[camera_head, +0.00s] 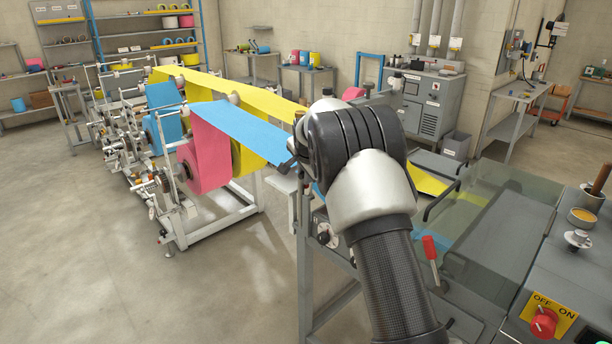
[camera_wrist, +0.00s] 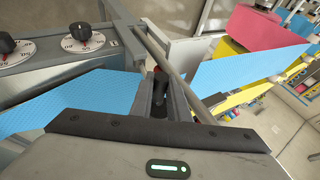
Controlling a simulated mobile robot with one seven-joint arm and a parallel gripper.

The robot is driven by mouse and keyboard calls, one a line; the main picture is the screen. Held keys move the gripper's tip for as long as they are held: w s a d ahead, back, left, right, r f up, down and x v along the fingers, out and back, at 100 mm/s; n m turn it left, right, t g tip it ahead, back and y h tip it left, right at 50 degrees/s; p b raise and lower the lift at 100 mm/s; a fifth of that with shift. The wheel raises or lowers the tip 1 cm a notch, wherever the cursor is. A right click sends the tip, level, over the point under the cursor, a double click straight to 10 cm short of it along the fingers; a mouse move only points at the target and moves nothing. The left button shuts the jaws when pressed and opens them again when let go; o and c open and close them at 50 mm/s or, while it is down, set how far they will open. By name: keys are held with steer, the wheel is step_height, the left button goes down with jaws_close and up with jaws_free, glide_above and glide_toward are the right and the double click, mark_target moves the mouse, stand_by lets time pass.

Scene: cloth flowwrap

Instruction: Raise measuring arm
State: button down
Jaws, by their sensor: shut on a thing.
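In the wrist view my gripper (camera_wrist: 163,94) is shut on a dark grip with a reddish spot, which I take to be part of the measuring arm. A long grey bar (camera_wrist: 186,85), probably the measuring arm or its roller, runs slanting just right of the fingers. Blue web (camera_wrist: 75,98) spreads left of the fingers, and a blue strip (camera_wrist: 240,65) continues on the right. In the head view my own arm hides the gripper and most of the measuring arm. The blue web (camera_head: 240,125) there runs from the reels towards the machine.
Two dials (camera_wrist: 83,38) sit on the grey machine panel beside the fingers. Pink (camera_head: 207,155) and yellow rolls stand on the white unwind frame at left. A red-handled lever (camera_head: 430,248), a glass cover (camera_head: 500,215) and a red OFF/ON knob (camera_head: 543,322) are at right. Open floor lies left.

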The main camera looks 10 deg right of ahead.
stand_by(0.3)
steer(key=c, duration=1.7)
jaws_free()
steer(key=shift+w+f, duration=0.1)
steer(key=b+v, duration=0.1)
steer(key=v, duration=1.6)
steer(key=shift+r+b, duration=0.2)
steer(key=shift+b, duration=0.15)
steer(key=s+d+r+n+g+p, duration=0.1)
steer(key=s+d+r+n, duration=0.15)
steer(key=s, duration=0.85)
steer(key=s+d+r+n+p, duration=0.1)
steer(key=s+r+n, duration=0.2)
steer(key=s, duration=0.9)
steer(key=s+f+n, duration=0.2)
steer(key=s, duration=0.4)
steer(key=s+f+n, duration=0.2)
steer(key=s, duration=0.4)
steer(key=s+f+n+g, duration=0.1)
steer(key=s+f+n, duration=0.1)
steer(key=s, duration=0.4)
steer(key=shift+s+d+n, duration=0.25)
steer(key=shift+s, duration=0.1)
